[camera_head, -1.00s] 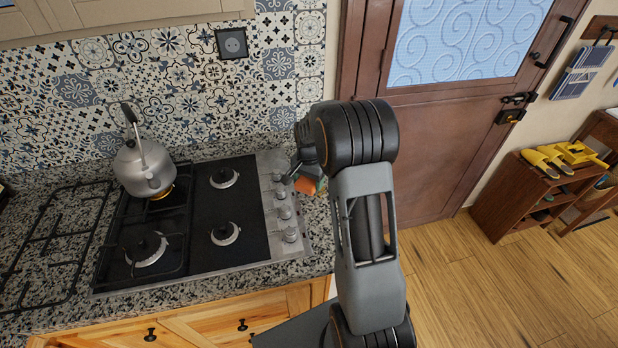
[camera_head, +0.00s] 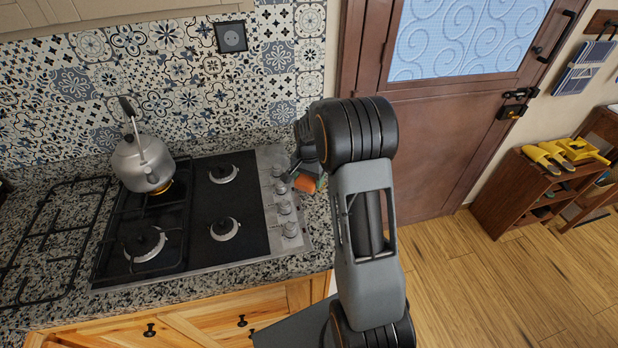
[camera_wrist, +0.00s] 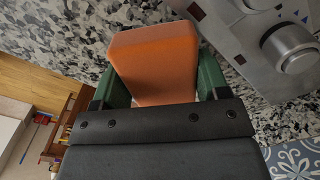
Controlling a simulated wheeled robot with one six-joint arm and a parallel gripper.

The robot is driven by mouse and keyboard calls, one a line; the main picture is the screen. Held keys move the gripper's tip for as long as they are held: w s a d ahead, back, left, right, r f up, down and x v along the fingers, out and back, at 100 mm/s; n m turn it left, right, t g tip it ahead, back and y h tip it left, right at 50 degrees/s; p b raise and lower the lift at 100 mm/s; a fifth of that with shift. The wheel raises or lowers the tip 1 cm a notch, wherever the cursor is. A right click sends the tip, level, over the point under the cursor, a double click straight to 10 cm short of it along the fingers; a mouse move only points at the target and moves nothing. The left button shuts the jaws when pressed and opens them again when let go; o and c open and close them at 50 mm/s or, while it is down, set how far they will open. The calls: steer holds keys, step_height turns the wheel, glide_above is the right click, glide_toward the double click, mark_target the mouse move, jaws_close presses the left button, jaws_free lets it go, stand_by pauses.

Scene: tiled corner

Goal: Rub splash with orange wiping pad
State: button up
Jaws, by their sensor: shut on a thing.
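The orange wiping pad (camera_wrist: 156,62) is between the two green fingers of my gripper (camera_wrist: 158,88) in the wrist view, and the gripper is shut on it. In the head view the pad (camera_head: 306,183) shows as a small orange patch by the right edge of the stove, partly hidden by my arm. My gripper (camera_head: 308,172) is over the granite counter (camera_head: 318,222), beside the stove knobs. Whether the pad touches the counter is not clear. I cannot make out a splash in either view; the pad and my arm cover part of the counter there.
A gas stove (camera_head: 190,215) with knobs (camera_head: 290,230) along its right side is close to the gripper. A kettle (camera_head: 143,163) stands on its rear left burner. The tiled wall (camera_head: 180,70) rises behind. A brown door (camera_head: 440,150) is to the right.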

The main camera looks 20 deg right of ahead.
steer(key=shift+f+b, duration=0.4)
steer(key=shift+f, duration=0.15)
steer(key=shift+d, duration=0.15)
steer(key=shift+s+d+r, duration=0.1)
steer(key=shift+s+d, duration=0.1)
steer(key=shift+d, duration=0.75)
steer(key=shift+s+d+r, duration=0.1)
steer(key=shift+s+d, duration=0.1)
steer(key=shift+d, duration=0.7)
steer(key=shift+s+d+f, duration=0.15)
steer(key=shift+s+d, duration=0.05)
steer(key=shift+d, duration=0.65)
steer(key=shift+s+d+f, duration=0.1)
steer(key=shift+s+d, duration=0.05)
steer(key=shift+d, duration=0.65)
steer(key=shift+d+f, duration=0.15)
steer(key=shift+f, duration=0.05)
